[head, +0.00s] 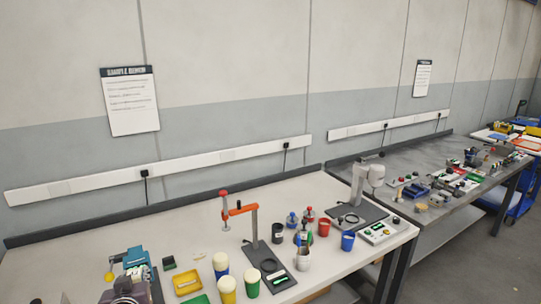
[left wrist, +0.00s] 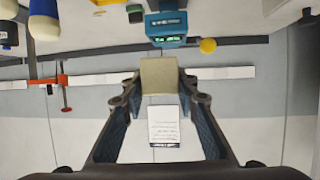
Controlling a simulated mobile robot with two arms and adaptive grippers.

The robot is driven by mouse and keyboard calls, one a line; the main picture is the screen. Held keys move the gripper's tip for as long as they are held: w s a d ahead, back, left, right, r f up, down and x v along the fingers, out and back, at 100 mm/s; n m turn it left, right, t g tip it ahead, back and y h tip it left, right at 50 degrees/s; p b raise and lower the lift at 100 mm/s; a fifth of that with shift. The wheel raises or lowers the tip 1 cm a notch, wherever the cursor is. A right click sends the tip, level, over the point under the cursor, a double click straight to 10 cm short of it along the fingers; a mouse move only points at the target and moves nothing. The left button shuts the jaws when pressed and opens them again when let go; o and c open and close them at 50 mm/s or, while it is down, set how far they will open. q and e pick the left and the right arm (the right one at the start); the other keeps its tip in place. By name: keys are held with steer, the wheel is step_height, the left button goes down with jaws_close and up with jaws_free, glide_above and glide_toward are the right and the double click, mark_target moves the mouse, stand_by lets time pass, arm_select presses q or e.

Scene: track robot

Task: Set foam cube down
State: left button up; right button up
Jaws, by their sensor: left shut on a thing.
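The foam cube (left wrist: 159,75), a dull beige-olive block, is held between the two dark fingertips of my left gripper (left wrist: 159,88) in the left wrist view. The fingers press on its two sides, and nothing else touches it that I can see. The left wrist picture is upside down, with the bench at the top and the wall below. My right gripper is in neither view.
On the white bench (head: 330,185) a teal device (head: 137,260) stands at left, with a yellow ball (head: 108,278) beside it. Nearby are a yellow tray (head: 186,283), foam-topped cups (head: 221,263) and an orange-armed stand (head: 254,225). The strip towards the back wall is mostly clear.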

arm_select(q)
steer(key=s+d+r+m+g+h+b, duration=0.2)
steer(key=s+d+r+m+g+h, duration=0.1)
steer(key=s+d+m+h, duration=1.3)
steer(key=s+d+g, duration=0.1)
steer(key=s+d, duration=0.1)
steer(key=s, duration=0.1)
steer(key=shift+r+g+h+b, duration=0.2)
steer(key=shift+g+h+b, duration=0.1)
steer(key=shift+b, duration=0.05)
